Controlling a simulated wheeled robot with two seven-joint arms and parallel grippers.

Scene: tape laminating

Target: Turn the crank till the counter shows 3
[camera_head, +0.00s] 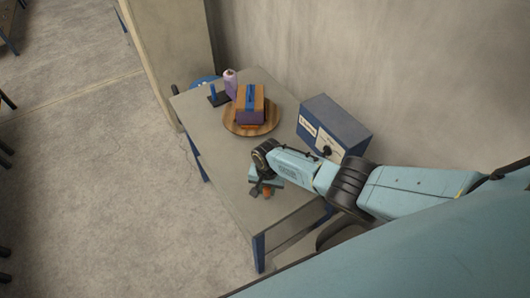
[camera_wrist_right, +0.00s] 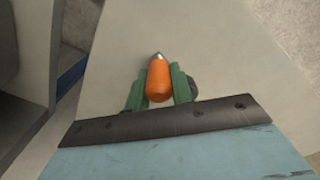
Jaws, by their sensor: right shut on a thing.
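A dark blue box (camera_head: 339,119) on the table has a white label (camera_head: 308,125) and a pale panel with a black round part (camera_head: 326,150). The label's writing is too small to read, and I cannot make out a counter figure. My right gripper (camera_head: 264,189) is in front of the box, over the table's near part. In the right wrist view the gripper (camera_wrist_right: 159,88) is shut on an orange piece (camera_wrist_right: 159,81) with a silvery pointed tip. Whether this piece belongs to the crank cannot be told. My left gripper is out of view.
The grey table (camera_head: 215,150) bears a round wooden board (camera_head: 233,127) with a brown and blue block (camera_head: 250,104) on it. A purple bottle (camera_head: 231,84) and a dark stand with a blue post (camera_head: 212,93) are at the far end. A wall runs behind.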

